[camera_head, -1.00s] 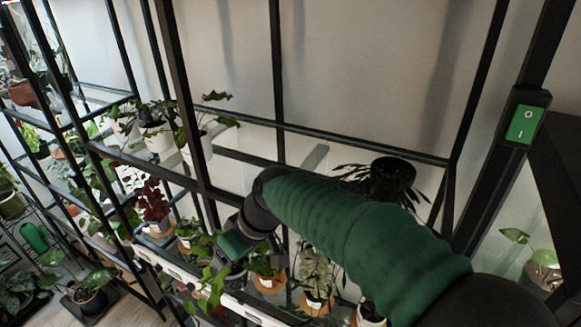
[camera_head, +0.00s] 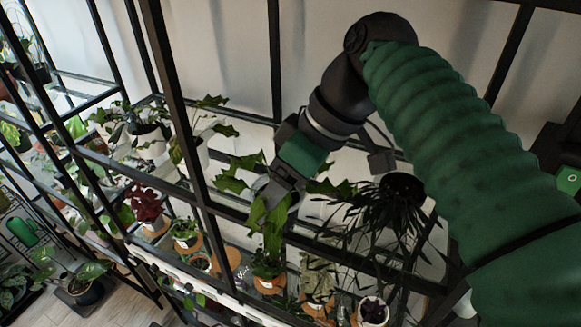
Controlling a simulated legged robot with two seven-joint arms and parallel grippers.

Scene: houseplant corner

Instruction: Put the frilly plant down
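The frilly plant (camera_head: 270,233) has long, lobed green leaves that spread to the left, right and downward around my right gripper (camera_head: 277,193). My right gripper comes down from the upper right and appears shut on the plant's pot. The gripper mostly hides the pot; only a pale bit shows beside the fingers. The plant is at about the height of the upper glass shelf (camera_head: 320,212), between a white-potted plant (camera_head: 198,150) on the left and a dark strappy plant (camera_head: 385,222) on the right. Whether the pot touches the shelf cannot be told. My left gripper is not in view.
A black shelf post (camera_head: 185,110) stands left of the gripper. The lower shelf holds several plants on wooden saucers, and one round saucer (camera_head: 229,257) looks bare. A red-leaved plant (camera_head: 147,205) stands lower left. The strappy leaves reach close to the held plant.

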